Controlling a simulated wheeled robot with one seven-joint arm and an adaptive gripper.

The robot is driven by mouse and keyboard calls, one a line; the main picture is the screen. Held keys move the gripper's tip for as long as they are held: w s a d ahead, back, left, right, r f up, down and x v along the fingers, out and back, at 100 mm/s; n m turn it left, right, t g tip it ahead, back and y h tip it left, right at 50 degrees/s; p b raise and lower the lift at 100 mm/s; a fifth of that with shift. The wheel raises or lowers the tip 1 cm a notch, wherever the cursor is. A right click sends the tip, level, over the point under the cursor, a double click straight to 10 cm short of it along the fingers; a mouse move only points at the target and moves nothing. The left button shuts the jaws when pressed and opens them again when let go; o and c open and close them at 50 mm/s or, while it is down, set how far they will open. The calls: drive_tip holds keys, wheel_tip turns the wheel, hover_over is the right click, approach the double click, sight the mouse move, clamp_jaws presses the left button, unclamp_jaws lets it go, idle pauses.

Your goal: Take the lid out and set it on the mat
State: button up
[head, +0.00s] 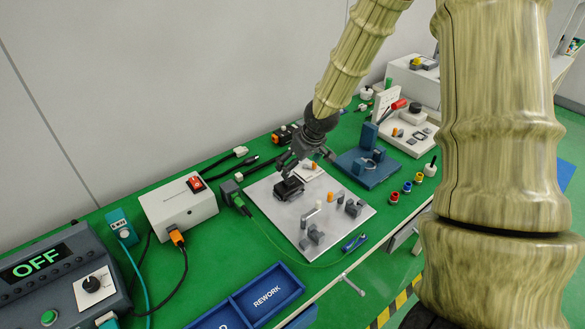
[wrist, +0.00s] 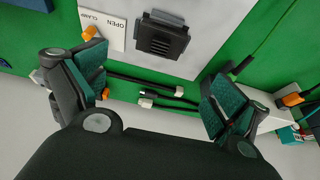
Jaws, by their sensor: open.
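A black ribbed piece that looks like the lid (wrist: 163,38) lies on the light grey plate (wrist: 200,62) in the wrist view. In the head view this dark piece (head: 288,189) is near the plate's left corner, just below my gripper (head: 297,172). My gripper also shows in the wrist view (wrist: 157,85), its two green-padded fingers wide apart with nothing between them. The lid is ahead of the fingers, and I cannot tell how it is seated. The green mat (head: 262,232) covers the bench around the plate.
A white card reading OPEN and CLAMP (wrist: 101,26) lies beside the lid. Cables run behind the plate.

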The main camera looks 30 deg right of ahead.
sight(289, 181)
drive_tip(key=shift+p+x, duration=0.4)
drive_tip(key=shift+x, duration=5.25)
drive_tip(key=shift+d, duration=0.1)
drive_tip(key=c, duration=0.9)
drive_tip(key=shift+r+p, duration=1.2)
drive_tip(key=shift+r, duration=0.1)
